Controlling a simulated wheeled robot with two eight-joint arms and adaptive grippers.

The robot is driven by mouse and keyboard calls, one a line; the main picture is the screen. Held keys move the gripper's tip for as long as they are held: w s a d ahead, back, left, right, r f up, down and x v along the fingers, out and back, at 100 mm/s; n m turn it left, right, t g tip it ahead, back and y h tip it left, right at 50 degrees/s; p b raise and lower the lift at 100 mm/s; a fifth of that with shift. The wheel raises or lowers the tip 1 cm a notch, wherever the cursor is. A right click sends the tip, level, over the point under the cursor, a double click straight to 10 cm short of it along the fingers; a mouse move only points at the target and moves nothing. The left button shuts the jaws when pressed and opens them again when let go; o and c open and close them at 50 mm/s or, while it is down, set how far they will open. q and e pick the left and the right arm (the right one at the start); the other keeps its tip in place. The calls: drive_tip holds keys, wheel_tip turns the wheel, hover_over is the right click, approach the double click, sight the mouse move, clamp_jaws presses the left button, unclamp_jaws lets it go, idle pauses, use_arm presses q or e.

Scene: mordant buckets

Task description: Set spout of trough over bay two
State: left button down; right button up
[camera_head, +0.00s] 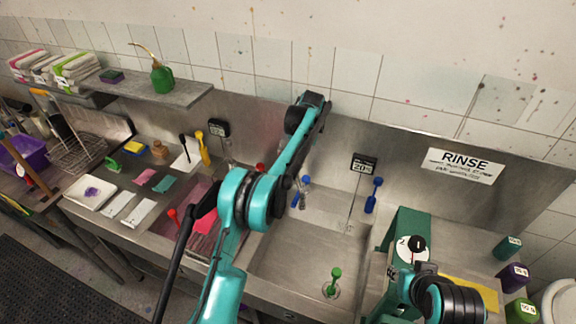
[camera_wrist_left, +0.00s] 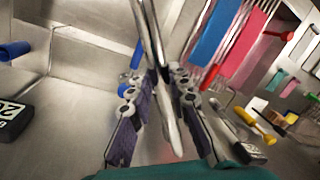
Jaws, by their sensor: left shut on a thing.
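My left gripper (camera_wrist_left: 167,122) is shut on the bright metal spout (camera_wrist_left: 152,35), which runs between its dark pads in the left wrist view. In the head view my left arm reaches over the trough to its back wall and hides most of the spout and the gripper. The spout's free end is out of the wrist view, so I cannot tell exactly which bay it is over. A pink bay (camera_head: 200,240) lies left of my arm and a bare steel bay (camera_head: 293,262) right of it. The wrist view also shows a blue bay (camera_wrist_left: 213,38). My right gripper is not in view.
A red tap handle (camera_head: 260,167) and a blue one (camera_head: 306,180) stand near my left arm. A green-handled plug (camera_head: 334,274) stands in the steel bay. A blue tool (camera_head: 374,193) hangs on the back wall. A green machine (camera_head: 408,222) stands at the right.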

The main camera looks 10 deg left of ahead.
use_arm(q)
drive_tip(key=shift+w+d+r, duration=0.1)
drive_tip(key=shift+w+d, duration=0.1)
drive_tip(key=shift+d, duration=0.05)
idle(0.3)
drive_tip(key=c, duration=1.4)
unclamp_jaws()
drive_tip(key=r, duration=0.5)
drive_tip(key=d+r, duration=0.1)
drive_tip(key=r, duration=0.1)
drive_tip(key=shift+w+d+r, duration=0.1)
drive_tip(key=shift+w+r, duration=0.05)
drive_tip(key=shift+w, duration=0.2)
